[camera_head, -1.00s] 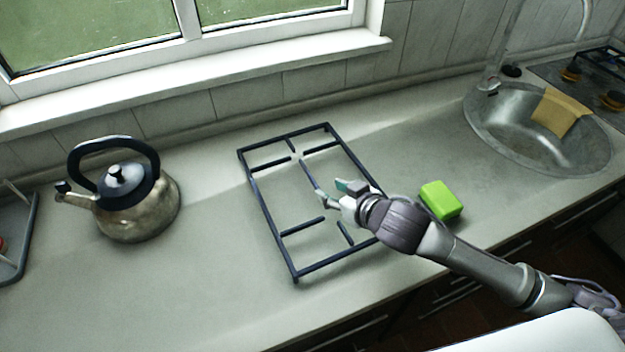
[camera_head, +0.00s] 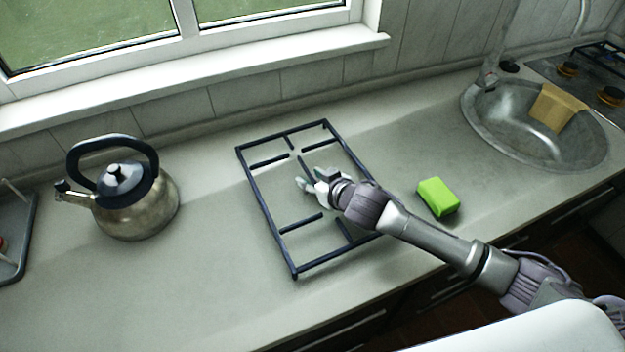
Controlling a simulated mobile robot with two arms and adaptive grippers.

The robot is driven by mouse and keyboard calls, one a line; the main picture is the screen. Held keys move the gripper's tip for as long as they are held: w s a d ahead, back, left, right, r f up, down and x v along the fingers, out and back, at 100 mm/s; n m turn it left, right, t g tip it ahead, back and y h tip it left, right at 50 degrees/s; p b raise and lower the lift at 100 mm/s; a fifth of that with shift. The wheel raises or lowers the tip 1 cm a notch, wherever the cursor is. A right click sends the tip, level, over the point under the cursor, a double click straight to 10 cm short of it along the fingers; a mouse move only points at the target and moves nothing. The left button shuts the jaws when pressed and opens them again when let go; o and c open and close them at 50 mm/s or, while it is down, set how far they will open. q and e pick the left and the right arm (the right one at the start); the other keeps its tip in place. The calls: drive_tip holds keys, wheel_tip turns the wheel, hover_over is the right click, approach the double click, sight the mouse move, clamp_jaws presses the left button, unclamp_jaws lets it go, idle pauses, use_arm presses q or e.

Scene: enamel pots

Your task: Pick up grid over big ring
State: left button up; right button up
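The grid (camera_head: 264,208) is a dark rectangular metal frame with short inward bars. It lies on the grey counter in the middle of the head view. My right gripper (camera_head: 308,180) is over the middle of the grid, by its central bar, and my forearm crosses the grid's right side. Its fingers look spread apart, with nothing clearly held between them. Whether they touch the bar cannot be told. A stove with burners (camera_head: 567,69) shows at the far right edge; a big ring cannot be made out clearly. My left gripper is out of view.
A metal kettle (camera_head: 140,208) stands to the left of the grid. A green sponge (camera_head: 437,197) lies just right of my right arm. A round sink (camera_head: 490,112) with a yellow cloth (camera_head: 557,108) on its rim is at the right.

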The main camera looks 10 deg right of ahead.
clamp_jaws()
idle(0.4)
drive_tip(key=shift+w+r, duration=0.15)
